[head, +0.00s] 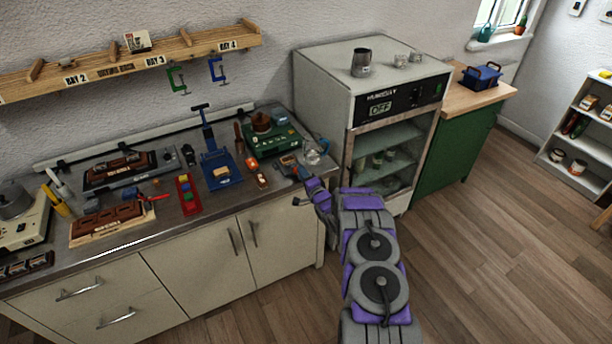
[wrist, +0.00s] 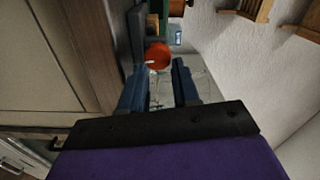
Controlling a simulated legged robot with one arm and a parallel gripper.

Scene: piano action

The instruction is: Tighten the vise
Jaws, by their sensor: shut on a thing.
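The small grey vise (head: 287,161) appears to be the metal piece at the right end of the workbench, by the front corner; its details are too small to make out. My gripper (head: 300,171) reaches it from the right, low over the bench corner. In the wrist view the two dark blue fingers (wrist: 159,88) stand a little apart, shut on what seems to be the vise handle; the held part is mostly hidden. A round orange piece (wrist: 158,55) shows just beyond the fingertips. I cannot tell how far the vise jaws are closed.
A glass jar (head: 313,153) stands close behind my gripper. A green machine (head: 270,139) and a blue press (head: 219,166) stand to the left. The drying cabinet (head: 409,107) is close on the right. The floor in front is free.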

